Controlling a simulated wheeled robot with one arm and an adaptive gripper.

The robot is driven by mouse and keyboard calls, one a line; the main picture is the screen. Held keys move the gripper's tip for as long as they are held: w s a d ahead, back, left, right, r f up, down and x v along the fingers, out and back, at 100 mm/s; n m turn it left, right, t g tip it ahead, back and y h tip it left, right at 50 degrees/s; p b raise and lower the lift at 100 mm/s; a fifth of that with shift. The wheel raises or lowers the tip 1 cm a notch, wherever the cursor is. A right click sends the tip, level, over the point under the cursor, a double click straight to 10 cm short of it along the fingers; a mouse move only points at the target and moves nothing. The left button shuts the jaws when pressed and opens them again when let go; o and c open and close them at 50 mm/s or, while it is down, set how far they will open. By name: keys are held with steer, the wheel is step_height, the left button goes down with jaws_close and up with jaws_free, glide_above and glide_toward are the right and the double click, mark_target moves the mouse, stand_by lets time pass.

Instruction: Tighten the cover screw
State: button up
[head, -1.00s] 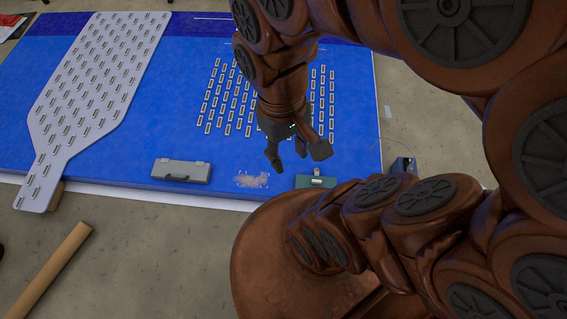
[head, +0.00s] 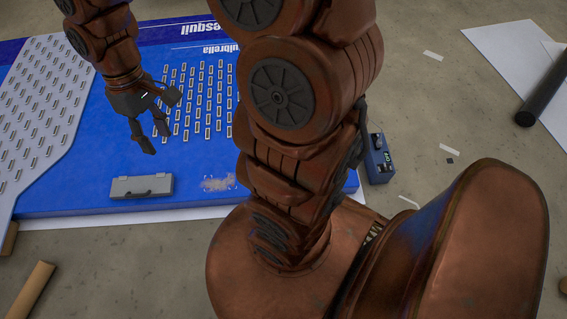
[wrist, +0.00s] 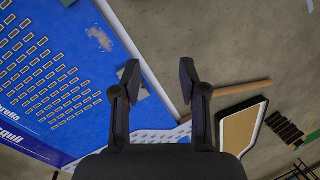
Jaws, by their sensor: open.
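My gripper (head: 158,122) is open and empty above the blue light panel (head: 70,200), behind the grey case (head: 142,186) in the head view. The case lies near the panel's front edge. In the wrist view the gripper's two fingers (wrist: 159,76) stand apart, with floor and the panel's edge beyond them. Part of the grey case (wrist: 143,92) shows behind the left finger. Rows of small LED modules (head: 205,100) sit on the panel. No cover screw can be made out in either view. My arm hides part of the panel's front right.
A grey slotted plate (head: 40,110) lies over the panel's left side. A pale patch (head: 218,183) marks the panel. A blue box (head: 378,158) stands on the floor to the right. A cardboard tube (head: 35,290) lies front left.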

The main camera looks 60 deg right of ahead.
steer(key=w+d+f+y+b, duration=0.1)
steer(key=w+d+f+b, duration=0.3)
steer(key=f, duration=0.5)
steer(key=w+d+f+b, duration=0.2)
steer(key=w+f+b, duration=0.1)
steer(key=w+f, duration=0.5)
steer(key=w+d+f+y+b, duration=0.1)
steer(key=w+d+f+b, duration=0.25)
steer(key=f, duration=0.65)
steer(key=w+d+f+m+b, duration=0.1)
steer(key=d+f+b, duration=0.2)
steer(key=d+f, duration=0.45)
steer(key=d+f+m+b, duration=0.1)
steer(key=d+f+b, duration=0.25)
steer(key=f, duration=0.65)
steer(key=s+d+f+m+g+h+b, duration=0.15)
steer(key=s+d+f+b, duration=0.25)
steer(key=s+d+f, duration=0.6)
steer(key=s+d+f+m+g+h+b, duration=0.15)
steer(key=s+d+f+b, duration=0.35)
steer(key=d+f, duration=0.8)
steer(key=shift+n, duration=0.4)
steer(key=b+x, duration=0.1)
steer(key=x, duration=0.3)
steer(key=s+x, duration=0.1)
steer(key=x, duration=0.3)
steer(key=shift+d+r+b, duration=0.1)
steer(key=shift+d+b, duration=0.05)
steer(key=shift+b, duration=0.25)
steer(key=shift+w, duration=0.1)
